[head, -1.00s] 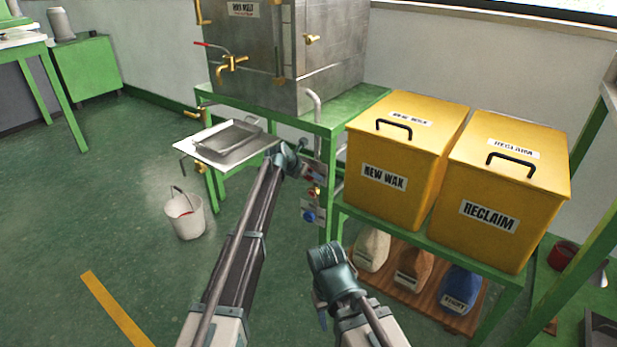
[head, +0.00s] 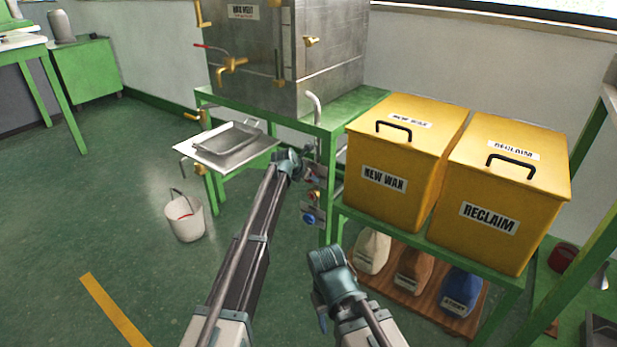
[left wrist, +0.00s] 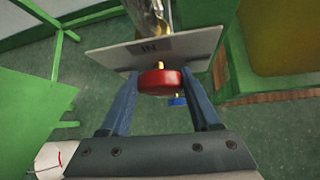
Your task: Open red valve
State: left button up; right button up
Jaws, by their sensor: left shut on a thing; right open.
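The red valve (left wrist: 160,82) is a round red knob on a brass stem, in front of a pale plate marked "IN" (left wrist: 150,48). In the left wrist view my left gripper (left wrist: 160,92) is shut on it, with one blue finger on each side. In the head view my left gripper (head: 300,160) is at the valve panel by the green stand's front leg and partly covers the valve. My right gripper (head: 321,305) is open and low at the bottom centre, away from the valves; its fingers are mostly hidden.
A blue valve (head: 309,218) sits below the red one. A metal tray (head: 228,150) juts out left of my left arm. The wax melter (head: 290,60) stands on the green stand (head: 345,108). Yellow New Wax (head: 385,205) and Reclaim (head: 470,235) bins are at right. A bucket (head: 187,222) stands on the floor.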

pick_arm(q)
jog(key=shift+s+d+f+m+t+y+b, duration=0.1)
jog(key=shift+s+f+m+t+y+b, duration=0.05)
jog(key=shift+m+t+y+b, duration=0.85)
jog(key=shift+t+y+b, duration=0.3)
jog(key=shift+y, duration=0.1)
jog(key=o, duration=1.4)
jog(key=p+v, duration=0.8)
jog(key=v, duration=0.5)
jog(key=shift+s+d+r, duration=0.1)
jog(key=shift+s+r, duration=0.15)
jog(key=shift+s, duration=0.05)
